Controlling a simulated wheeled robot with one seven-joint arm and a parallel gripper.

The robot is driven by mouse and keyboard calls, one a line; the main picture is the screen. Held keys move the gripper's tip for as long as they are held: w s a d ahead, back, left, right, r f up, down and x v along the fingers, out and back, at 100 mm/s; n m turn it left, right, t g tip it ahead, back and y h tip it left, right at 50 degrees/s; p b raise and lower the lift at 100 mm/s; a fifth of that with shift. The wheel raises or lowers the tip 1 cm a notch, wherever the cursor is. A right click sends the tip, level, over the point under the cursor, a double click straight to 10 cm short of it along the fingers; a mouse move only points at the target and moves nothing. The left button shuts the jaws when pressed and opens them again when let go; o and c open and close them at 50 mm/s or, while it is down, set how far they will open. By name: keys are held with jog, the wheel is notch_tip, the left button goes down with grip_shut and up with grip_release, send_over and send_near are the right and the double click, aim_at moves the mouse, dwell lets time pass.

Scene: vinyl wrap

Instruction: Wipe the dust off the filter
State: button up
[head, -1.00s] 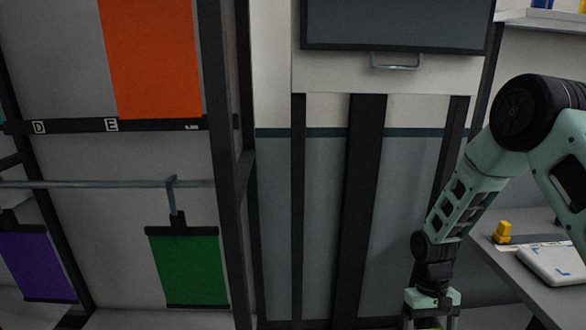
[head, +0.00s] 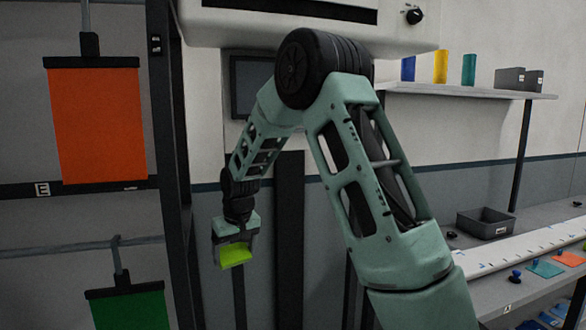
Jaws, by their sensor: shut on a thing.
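My gripper (head: 236,247) hangs pointing down at the left of centre in the head view. It is shut on a yellow-green cloth-like piece (head: 236,257) that sticks out below the fingers. I cannot pick out the filter for certain. A dark grey panel (head: 242,90) on the wall shows partly behind my arm, above and behind the gripper. The gripper is apart from it in the picture. My arm hides the panel's right part, and no dust can be made out.
A rack with an orange sheet (head: 98,125) and a green sheet (head: 130,309) stands close on the left. A white machine body (head: 240,30) is overhead. At the right are a shelf (head: 470,92) with coloured rolls and a bench with a dark bin (head: 487,222).

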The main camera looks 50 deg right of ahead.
jog(key=s+d+r+m+t+h+p, duration=0.1)
jog(key=s+d+r+t+h, duration=0.3)
jog(key=r, duration=1)
jog(key=s+d+r+m+t+p, duration=0.15)
jog(key=d+r, duration=0.45)
jog(key=r, duration=0.8)
jog(key=s+d+r+m+t+h+p, duration=0.1)
jog(key=s+d+r+t+h, duration=0.3)
jog(key=r, duration=1)
jog(key=w+d+y+p, duration=0.1)
jog(key=w+d, duration=0.2)
jog(key=w, duration=0.3)
jog(key=shift+d+f+g+y+p, duration=0.25)
jog(key=shift+d+g+y+p, duration=0.05)
jog(key=shift+d+g+p, duration=0.15)
jog(key=shift+w+d, duration=0.45)
jog(key=shift+w, duration=0.3)
jog(key=s+d+b, duration=0.3)
jog(key=d+b, duration=0.2)
jog(key=b, duration=0.2)
jog(key=shift+s+d, duration=0.2)
jog(key=shift+d, duration=0.1)
